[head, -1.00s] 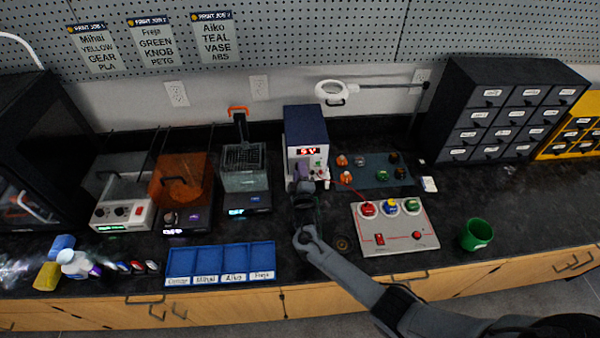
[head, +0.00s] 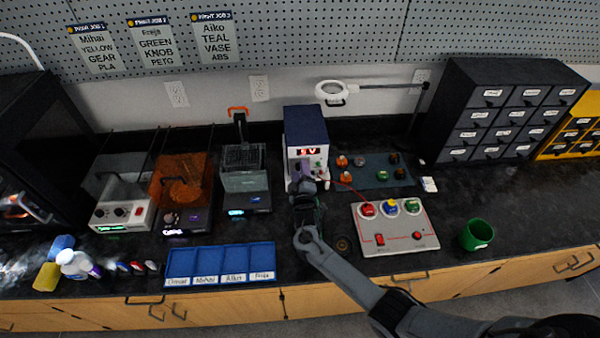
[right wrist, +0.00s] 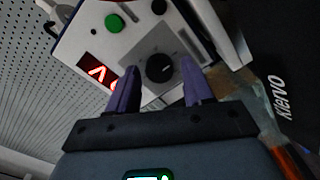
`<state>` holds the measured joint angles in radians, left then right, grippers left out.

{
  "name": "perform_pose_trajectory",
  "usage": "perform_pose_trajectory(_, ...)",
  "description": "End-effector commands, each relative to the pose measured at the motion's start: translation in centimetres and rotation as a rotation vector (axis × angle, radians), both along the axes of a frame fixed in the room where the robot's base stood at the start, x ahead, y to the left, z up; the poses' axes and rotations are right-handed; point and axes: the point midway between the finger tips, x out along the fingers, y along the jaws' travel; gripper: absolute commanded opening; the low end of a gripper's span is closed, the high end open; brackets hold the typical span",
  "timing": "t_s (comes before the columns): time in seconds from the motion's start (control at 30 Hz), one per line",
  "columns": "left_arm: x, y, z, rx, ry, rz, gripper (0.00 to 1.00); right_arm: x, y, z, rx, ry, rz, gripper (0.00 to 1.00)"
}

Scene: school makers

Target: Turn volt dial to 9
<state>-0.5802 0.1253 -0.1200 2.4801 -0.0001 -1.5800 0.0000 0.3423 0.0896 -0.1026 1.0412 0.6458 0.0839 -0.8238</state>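The power supply (head: 306,135) is a dark blue box with a pale front, at the back middle of the bench. Its lit red display (head: 307,152) is too blurred in the head view to read surely; in the right wrist view the display (right wrist: 98,73) is tilted and partly hidden by a finger. The black volt dial (right wrist: 159,68) with a pale pointer mark shows in the right wrist view. My right gripper (right wrist: 160,82) is open, its two purple fingers on either side of the dial; contact cannot be told. In the head view my right gripper (head: 302,187) is at the supply's front.
A green button (right wrist: 113,23) and small knobs are on the supply's front. A grey panel (head: 395,240) with coloured caps and a red lead stands to the right. A blue tray (head: 220,265) lies front left. A green cup (head: 476,235) stands far right.

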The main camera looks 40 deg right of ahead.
Motion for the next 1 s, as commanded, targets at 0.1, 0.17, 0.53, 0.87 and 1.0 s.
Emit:
perform_pose_trajectory(0.1, 0.0, 0.1, 0.0, 0.002, 0.0, -0.001, 0.6, 0.0, 0.0, 0.0, 0.0, 0.0, 0.0, 0.58)
perform_pose_trajectory(0.17, 0.0, 0.1, 0.0, 0.002, 0.0, -0.001, 0.6, 0.0, 0.0, 0.0, 0.0, -0.001, -0.001, 0.58)
perform_pose_trajectory(0.53, 0.0, -0.1, 0.5, -0.004, 0.0, 0.002, 0.6, -1.3, 1.0, 0.1, 0.0, 0.0, 0.002, 0.58)
perform_pose_trajectory(0.87, 0.0, -0.3, 1.5, -0.012, 0.0, 0.008, 0.6, -6.0, 4.0, 0.1, 0.001, 0.0, 0.003, 0.58)
perform_pose_trajectory(1.0, 0.0, -0.3, 1.7, -0.011, 0.0, 0.007, 0.6, -7.6, 5.0, 0.0, 0.0, 0.001, 0.001, 0.58)
